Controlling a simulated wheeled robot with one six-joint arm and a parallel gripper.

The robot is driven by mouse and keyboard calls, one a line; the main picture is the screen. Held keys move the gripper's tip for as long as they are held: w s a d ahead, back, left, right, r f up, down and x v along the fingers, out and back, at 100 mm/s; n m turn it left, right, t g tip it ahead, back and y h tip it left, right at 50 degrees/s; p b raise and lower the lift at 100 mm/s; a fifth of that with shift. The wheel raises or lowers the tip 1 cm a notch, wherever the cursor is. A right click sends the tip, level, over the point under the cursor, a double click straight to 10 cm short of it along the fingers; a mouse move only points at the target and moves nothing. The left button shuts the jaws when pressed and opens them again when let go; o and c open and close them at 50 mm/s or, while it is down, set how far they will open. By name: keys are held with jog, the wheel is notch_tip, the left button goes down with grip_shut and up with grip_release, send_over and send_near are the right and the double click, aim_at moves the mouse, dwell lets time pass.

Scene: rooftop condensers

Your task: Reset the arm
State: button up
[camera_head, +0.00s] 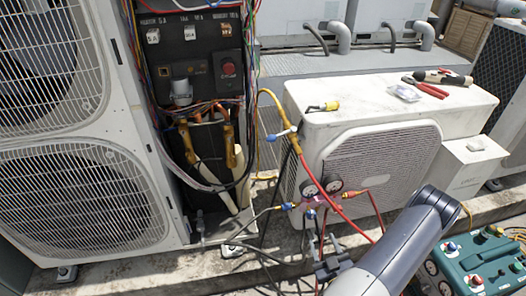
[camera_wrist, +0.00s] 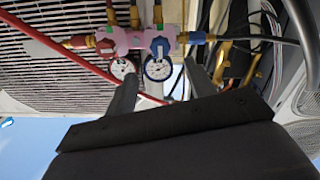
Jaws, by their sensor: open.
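My arm (camera_head: 405,240) reaches in from the lower right in the head view. My gripper (camera_head: 327,258) is low in front of the condensers, just below a gauge manifold (camera_head: 318,198) with two round dials and coloured hoses. In the wrist view my gripper (camera_wrist: 160,72) has its two fingers apart. The manifold (camera_wrist: 140,40), pink with red and blue knobs, shows upside down beyond the fingertips. Its dials appear between the fingers. I see nothing held, and I cannot tell whether a finger touches a hose.
An open wiring cabinet (camera_head: 200,75) stands beside the large fan unit (camera_head: 70,130) at left. A white condenser (camera_head: 380,150) with pliers (camera_head: 428,88) on top is behind the manifold. Red, yellow and black hoses hang around my gripper. A green machine (camera_head: 480,265) stands lower right.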

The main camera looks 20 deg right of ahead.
aim_at(312, 217)
jog(key=shift+b+x, duration=0.65)
jog(key=shift+x, duration=4.8)
jog(key=shift+a, duration=0.1)
